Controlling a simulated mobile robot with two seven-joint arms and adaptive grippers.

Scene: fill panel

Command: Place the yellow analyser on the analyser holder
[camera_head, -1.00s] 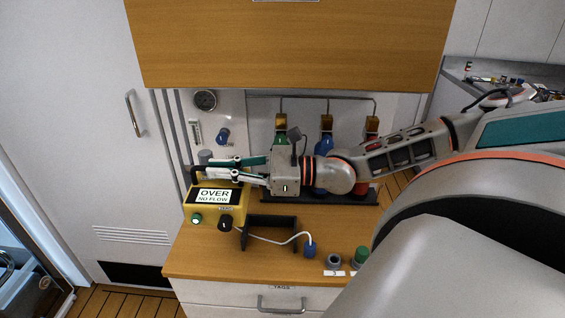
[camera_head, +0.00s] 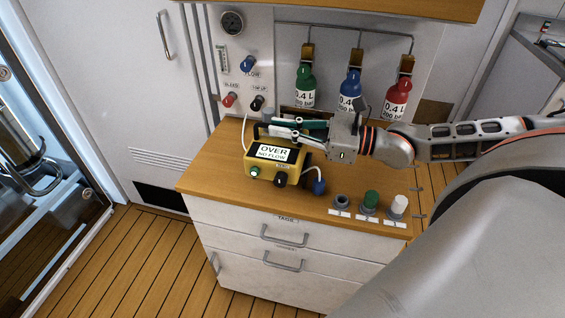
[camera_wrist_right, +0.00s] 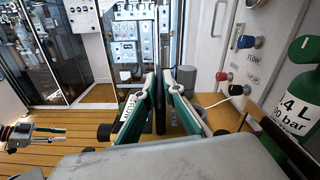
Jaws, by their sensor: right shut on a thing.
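The yellow analyser (camera_head: 290,169) has a white "OVER NO FLOW" display, a green button and a black knob on its front. It is over the left part of the wooden counter. My right gripper (camera_head: 268,132) is shut on its black top handle; the fingers (camera_wrist_right: 160,90) fill the middle of the right wrist view, with the display label (camera_wrist_right: 129,106) beside them. The black analyser holder is mostly hidden behind the analyser, and I cannot tell whether they touch. My left gripper (camera_wrist_right: 60,135) shows small at the left of the right wrist view; its opening is unclear.
Green (camera_head: 305,85), blue (camera_head: 349,89) and red (camera_head: 398,96) bottles stand behind my right arm. A blue plug (camera_head: 319,187) hangs or rests right of the analyser. Several sockets and caps (camera_head: 371,201) line the counter's front right. The counter's left front (camera_head: 215,180) is clear.

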